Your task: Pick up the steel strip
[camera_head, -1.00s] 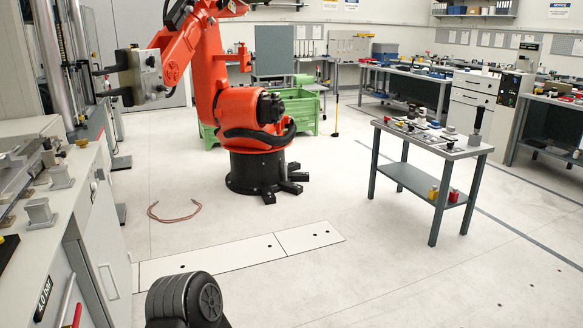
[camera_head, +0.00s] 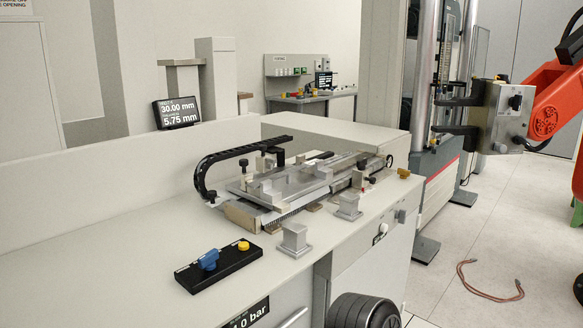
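I cannot pick out the steel strip with certainty. A grey metal measuring fixture (camera_head: 290,184) with a slide and a black cable chain (camera_head: 238,154) sits on the pale bench. Several flat metal parts lie on it, too small to tell apart. Two small grey stepped blocks, one nearer (camera_head: 294,240) and one farther (camera_head: 348,206), stand apart in front of the fixture, with nothing visible across them. Neither of my grippers is in view; only a dark round part of my own arm shows at the bottom edge.
A black control box (camera_head: 219,267) with blue and yellow knobs lies on the bench (camera_head: 110,265). A display (camera_head: 177,112) reads 30.00 mm and 5.75 mm. A testing machine (camera_head: 440,150) and an orange robot arm (camera_head: 550,110) stand at right. The bench's left part is clear.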

